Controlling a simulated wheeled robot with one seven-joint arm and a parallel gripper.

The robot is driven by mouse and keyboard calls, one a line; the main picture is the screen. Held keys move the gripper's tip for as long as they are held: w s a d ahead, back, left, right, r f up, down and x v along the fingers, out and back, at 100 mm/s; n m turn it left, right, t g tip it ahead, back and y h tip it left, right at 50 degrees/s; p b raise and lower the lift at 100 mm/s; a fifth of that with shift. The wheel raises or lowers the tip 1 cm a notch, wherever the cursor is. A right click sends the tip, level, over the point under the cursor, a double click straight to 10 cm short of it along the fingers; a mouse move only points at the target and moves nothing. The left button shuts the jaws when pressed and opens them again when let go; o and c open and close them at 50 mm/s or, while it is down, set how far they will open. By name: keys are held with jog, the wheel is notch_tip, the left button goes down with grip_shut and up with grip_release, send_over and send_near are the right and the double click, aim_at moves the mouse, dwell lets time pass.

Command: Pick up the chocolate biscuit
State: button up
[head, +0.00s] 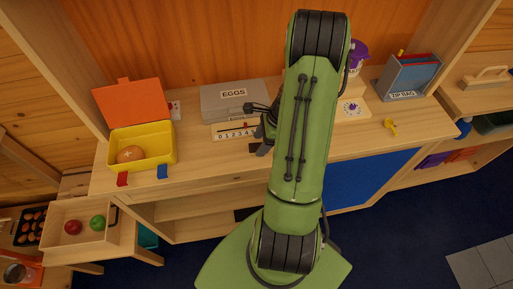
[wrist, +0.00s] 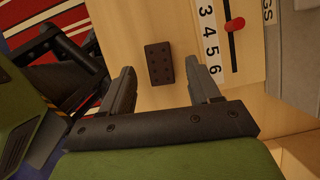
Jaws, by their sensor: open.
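The chocolate biscuit (wrist: 158,64) is a dark brown rectangle with rows of small round marks, lying flat on the light wood top in the wrist view. In the head view it is a small dark patch (head: 253,147), partly hidden by my gripper. My gripper (wrist: 160,76) is open and empty. In the wrist view its two fingers show on either side of the biscuit, apart from it, with the biscuit between the fingertips. In the head view my green arm hides much of my gripper.
A number strip (head: 236,133) with a red slider and a grey EGGS box (head: 235,101) stand behind the biscuit. A yellow box (head: 143,157) with an orange lid is at left. A white dial (head: 351,108) and a ZIP BAG box (head: 405,80) are at right.

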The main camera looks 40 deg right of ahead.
jog(key=shift+w+a+f, duration=0.1)
jog(key=shift+w+f, duration=0.05)
jog(key=shift+f, duration=0.35)
jog(key=c, duration=1.1)
